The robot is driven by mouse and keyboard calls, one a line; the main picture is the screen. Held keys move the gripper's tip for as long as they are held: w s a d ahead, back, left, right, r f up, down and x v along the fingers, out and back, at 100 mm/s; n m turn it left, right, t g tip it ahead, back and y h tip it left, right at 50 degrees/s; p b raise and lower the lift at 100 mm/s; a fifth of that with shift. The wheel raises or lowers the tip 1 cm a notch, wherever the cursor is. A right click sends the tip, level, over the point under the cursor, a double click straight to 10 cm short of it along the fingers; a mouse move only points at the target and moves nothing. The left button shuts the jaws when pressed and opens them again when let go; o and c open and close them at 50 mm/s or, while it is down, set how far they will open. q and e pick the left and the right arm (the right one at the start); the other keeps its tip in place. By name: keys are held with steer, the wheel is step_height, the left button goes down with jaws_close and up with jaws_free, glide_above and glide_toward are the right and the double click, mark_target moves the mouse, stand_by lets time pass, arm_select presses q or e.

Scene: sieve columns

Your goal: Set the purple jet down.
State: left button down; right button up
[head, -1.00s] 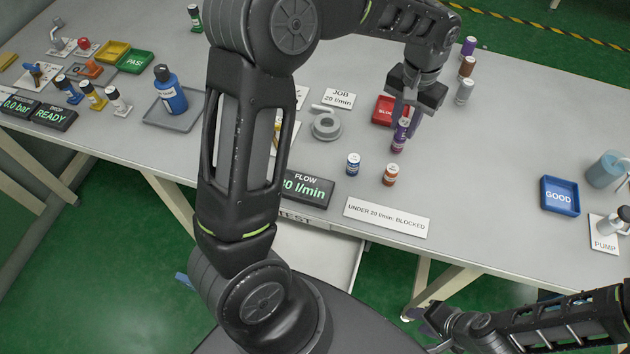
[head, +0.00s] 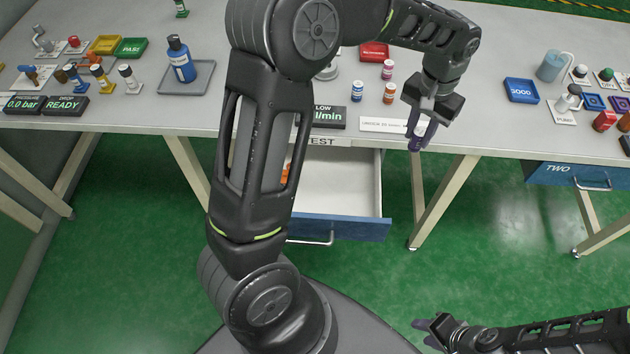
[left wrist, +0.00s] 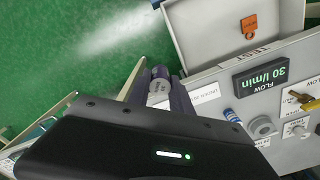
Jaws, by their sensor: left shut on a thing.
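My left gripper (head: 422,120) is shut on the purple jet (head: 418,136), a small bottle with a white label. It holds the jet clear of the table, just in front of its front edge in the head view. In the left wrist view the jet (left wrist: 159,86) sits between the two dark fingers, with green floor behind it. My right gripper (head: 430,332) is low at the bottom right over the floor, empty, with its fingers apart.
Blue (head: 357,91), orange (head: 389,94) and reddish (head: 388,69) jets stand on the table (head: 470,125) near the sign (head: 380,125). A red tray (head: 374,52) is behind. An open drawer (head: 345,185) with an orange thing juts out below; a blue tray (head: 521,90) is right.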

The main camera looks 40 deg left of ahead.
arm_select(q)
steer(key=shift+w, duration=0.1)
steer(key=s+a+f+m+b, duration=0.45)
steer(key=a+f+b, duration=0.25)
steer(key=b, duration=0.3)
steer(key=m+b, duration=0.6)
steer(key=b, duration=0.2)
glide_above(338, 195)
step_height(338, 195, down, 6)
steer(key=shift+s+r, duration=0.1)
steer(key=shift+f+b, duration=0.6)
steer(key=shift+f, duration=1.9)
steer(key=shift+f+b, duration=0.5)
steer(key=shift+f, duration=2)
